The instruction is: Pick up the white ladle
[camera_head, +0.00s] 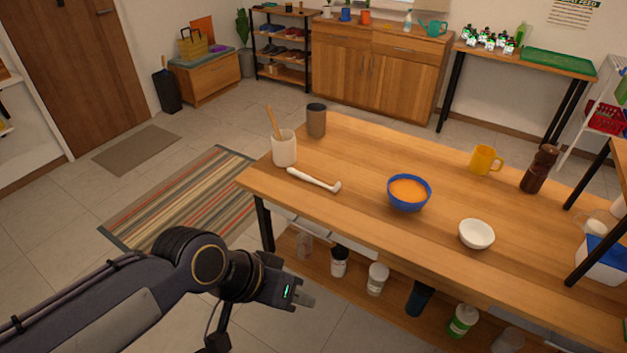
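The white ladle (314,180) lies flat on the wooden table, near its left front edge. Its handle points up-left and its small bowl end is at the right. My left gripper (305,299) is in front of the table, lower in the picture than the ladle and well apart from it. My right gripper is not in view.
Beside the ladle stand a white crock (284,149) with a wooden utensil and a dark cup (316,121). A blue bowl (408,193) of orange food and a white bowl (476,234) are to the right. Jars fill the lower shelf (335,292). The tabletop's back middle is clear.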

